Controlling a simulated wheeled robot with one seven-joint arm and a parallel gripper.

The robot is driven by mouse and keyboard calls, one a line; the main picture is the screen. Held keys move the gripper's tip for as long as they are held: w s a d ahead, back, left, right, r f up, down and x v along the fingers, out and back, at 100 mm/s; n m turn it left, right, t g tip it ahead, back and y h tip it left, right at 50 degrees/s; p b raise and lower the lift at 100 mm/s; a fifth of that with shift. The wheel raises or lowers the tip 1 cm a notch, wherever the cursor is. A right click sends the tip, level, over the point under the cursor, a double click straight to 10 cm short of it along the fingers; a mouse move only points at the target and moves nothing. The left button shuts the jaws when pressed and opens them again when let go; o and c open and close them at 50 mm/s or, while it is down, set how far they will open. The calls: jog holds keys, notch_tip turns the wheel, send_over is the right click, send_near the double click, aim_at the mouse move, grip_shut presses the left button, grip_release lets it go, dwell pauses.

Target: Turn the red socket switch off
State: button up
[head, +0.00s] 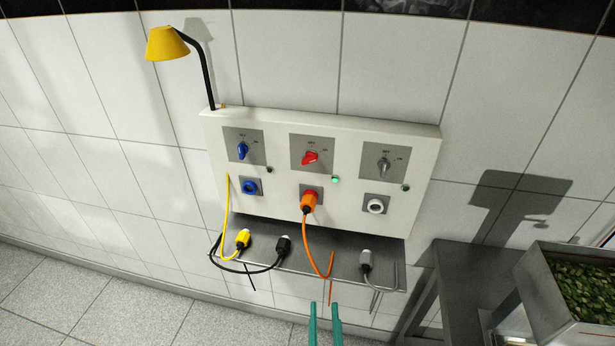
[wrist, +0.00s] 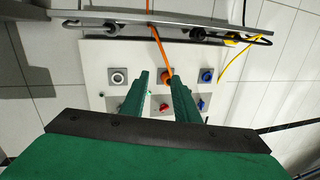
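The red socket switch (head: 310,158) is a red rotary knob on a grey plate in the middle of the white panel (head: 270,205). Its pointer is turned to the side, and a green lamp (head: 335,179) glows beside it. An orange plug (head: 308,203) sits in the red socket below it, with its cable hanging down. My gripper (head: 325,308) is low in front of the panel, below the switch and apart from it. Its two green fingers are spread and empty. In the wrist view the panel is upside down, and the red knob (wrist: 164,107) shows between the fingers (wrist: 163,75).
A blue switch (head: 242,150) is on the left and a grey switch (head: 384,165) on the right. A metal shelf (head: 335,262) under the panel holds yellow, black and grey plugs. A yellow lamp (head: 166,43) stands at upper left. A metal bin (head: 545,300) with green contents is at lower right.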

jog(key=w+a+r+m+t+h, duration=0.1)
jog(key=w+a+r+m, duration=0.25)
jog(key=w+r, duration=0.7)
jog(key=m+h, duration=0.3)
jog(key=m, duration=0.7)
send_near(308, 162)
jog(key=shift+g, duration=0.4)
jog(key=w, duration=0.3)
jog(key=w+d, duration=0.1)
jog(key=w, duration=0.4)
jog(key=shift+w+d+r, duration=0.25)
jog(key=shift+w+r, duration=0.1)
grip_shut()
